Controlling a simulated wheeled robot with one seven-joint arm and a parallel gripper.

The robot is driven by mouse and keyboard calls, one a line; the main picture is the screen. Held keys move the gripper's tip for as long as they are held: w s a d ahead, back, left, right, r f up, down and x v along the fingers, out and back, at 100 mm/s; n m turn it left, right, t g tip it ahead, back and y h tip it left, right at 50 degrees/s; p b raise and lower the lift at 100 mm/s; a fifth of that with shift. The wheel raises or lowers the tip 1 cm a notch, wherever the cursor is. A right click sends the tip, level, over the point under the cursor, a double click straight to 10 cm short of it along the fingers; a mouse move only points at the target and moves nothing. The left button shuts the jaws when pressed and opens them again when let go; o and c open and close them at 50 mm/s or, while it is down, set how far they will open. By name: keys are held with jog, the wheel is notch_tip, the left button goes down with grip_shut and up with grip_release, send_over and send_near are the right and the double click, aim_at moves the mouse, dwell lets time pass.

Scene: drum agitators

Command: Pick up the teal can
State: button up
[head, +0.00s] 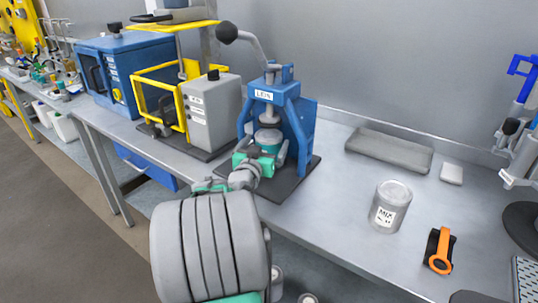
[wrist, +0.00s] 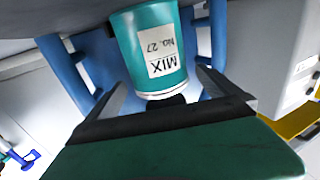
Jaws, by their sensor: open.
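The teal can (head: 268,139) stands upright in the blue lever press (head: 305,120), under its ram. In the wrist view the teal can (wrist: 152,45) appears upside down with a white label reading "MIX No. 27". My gripper (head: 264,149) is at the front of the press, level with the can. In the wrist view my gripper (wrist: 160,78) is open, with one finger toward each side of the can. The can lies ahead of the palm, and I cannot tell whether either finger touches it. In the head view my gripper hides the can's lower part.
A grey "MIX" can (head: 390,207), an orange-and-black tool (head: 439,250) and a flat grey block (head: 389,150) are on the bench to the right. A grey machine with a yellow frame (head: 210,112) stands left of the press. The press posts flank the can closely.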

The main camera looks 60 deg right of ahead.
aim_at(269, 134)
jog(key=d, duration=0.3)
jog(key=shift+w+d, duration=0.2)
jog(key=shift+d, duration=0.05)
jog(key=shift+a, duration=0.1)
jog(key=c, duration=2)
jog(key=shift+r, duration=0.15)
jog(key=shift+c, duration=0.3)
